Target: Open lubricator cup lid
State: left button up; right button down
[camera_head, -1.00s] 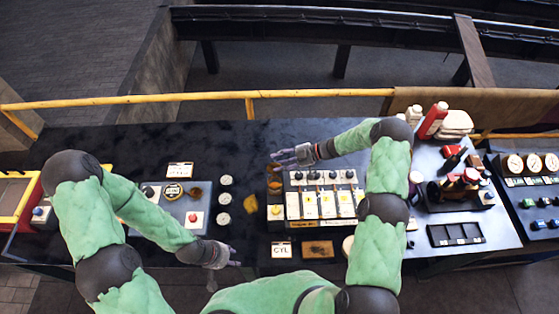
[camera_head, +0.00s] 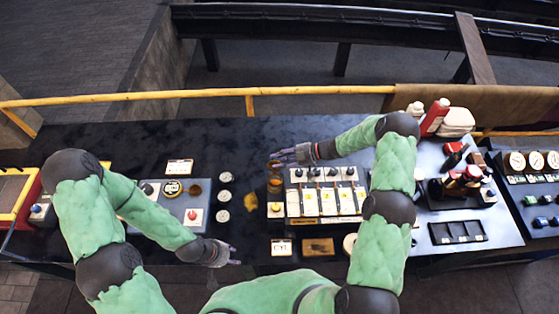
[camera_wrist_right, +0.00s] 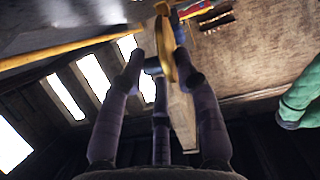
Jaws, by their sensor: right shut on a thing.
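The lubricator cup (camera_head: 275,184) is a small amber-brown cup at the left end of the lubricator block (camera_head: 318,176), a unit with a row of dark knobs and pale sight panels. My right gripper (camera_head: 274,157) is at the top of this cup, reaching in from the right. In the right wrist view a curved brass piece, seemingly the cup lid (camera_wrist_right: 167,45), is between the fingers of my right gripper (camera_wrist_right: 158,65), which is shut on it. The lid's angle and hinge are hard to make out. My left gripper (camera_head: 228,254) is low at the table's front edge, away from the cup; its finger opening is unclear.
A grey panel (camera_head: 172,211) with a red button and round white-topped jars (camera_head: 224,196) stand left of the block. Bottles (camera_head: 435,117) and a black tray (camera_head: 457,232) are at right. A yellow rail (camera_head: 190,95) runs behind. The dark table behind the gripper is clear.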

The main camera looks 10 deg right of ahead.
pick_arm(q)
jog(key=shift+f+b, duration=1.1)
jog(key=shift+f, duration=0.25)
pick_arm(e)
jog(key=shift+s+r+n+t, duration=0.3)
jog(key=shift+s+n+t, duration=0.1)
jog(key=shift+n+t, duration=0.4)
jog(key=c, duration=1.1)
grip_release()
jog(key=shift+o, duration=0.2)
jog(key=shift+s, duration=0.1)
jog(key=v, duration=1.2)
pick_arm(q)
jog(key=shift+r, duration=0.1)
pick_arm(e)
jog(key=shift+r, duration=0.15)
